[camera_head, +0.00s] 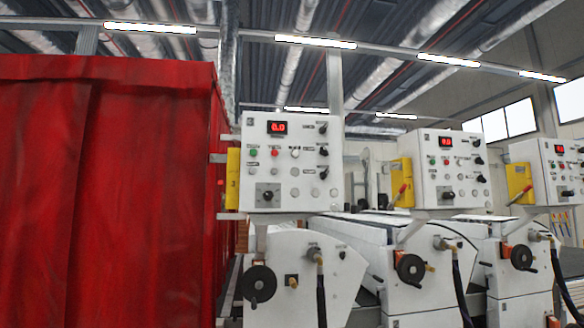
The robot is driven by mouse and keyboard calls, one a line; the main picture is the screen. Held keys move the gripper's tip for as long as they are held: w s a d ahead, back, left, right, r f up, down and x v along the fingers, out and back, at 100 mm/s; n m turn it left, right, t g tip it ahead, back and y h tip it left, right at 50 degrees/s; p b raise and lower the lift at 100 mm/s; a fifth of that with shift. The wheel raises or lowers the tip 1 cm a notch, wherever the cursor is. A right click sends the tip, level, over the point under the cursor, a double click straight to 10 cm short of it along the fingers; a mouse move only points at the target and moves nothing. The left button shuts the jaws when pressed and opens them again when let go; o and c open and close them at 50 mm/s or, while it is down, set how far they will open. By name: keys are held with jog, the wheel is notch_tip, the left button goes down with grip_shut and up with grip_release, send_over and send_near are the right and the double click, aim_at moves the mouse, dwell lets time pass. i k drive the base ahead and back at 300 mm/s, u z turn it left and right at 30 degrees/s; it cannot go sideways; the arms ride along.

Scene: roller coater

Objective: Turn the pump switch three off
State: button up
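Three white control panels stand in a row: a near one (305,185), a middle one (432,185) and a far one (548,170) cut by the right edge. The near panel carries a large black rotary knob (268,196) at its lower left and several small black knobs (323,150) down its right side. A yellow box (233,178) on its left side bears a mark that looks like a 3. The labels are too small to read, so I cannot tell which knob is pump switch three or how it is set. My gripper is not in view.
A tall red curtain (140,190) fills the left. Below the panels stand white roller machines (320,275) with black handwheels (259,284) and dark hoses (321,300) sticking out in front. Yellow boxes with red levers (403,188) sit beside the other panels.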

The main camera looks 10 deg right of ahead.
aim_at(323, 175)
jog(key=k, duration=0.6)
jog(key=u, duration=0.65)
jog(key=i, duration=1.7)
jog(key=z, duration=0.25)
